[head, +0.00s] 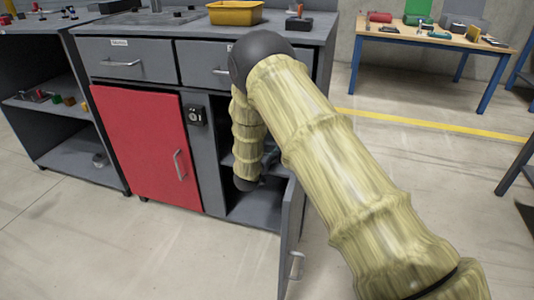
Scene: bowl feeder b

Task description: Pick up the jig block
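No jig block can be made out in the head view. My arm reaches over and down into the open compartment of the grey cabinet (212,150). My gripper (268,163) is a small dark shape inside that compartment, mostly hidden behind my arm and in shadow. Its fingers are too small and dark to tell whether they are open or hold anything. A grey shelf (228,160) shows in part beside my wrist. Much of the inside of the compartment is hidden by my arm and the open door.
The grey cabinet door (290,232) stands open toward me, close to my arm. A red door (143,150) to the left is shut. A yellow bin (235,13) stands on the cabinet top. A wooden workbench (445,42) with tools stands at the back right. The floor at front left is clear.

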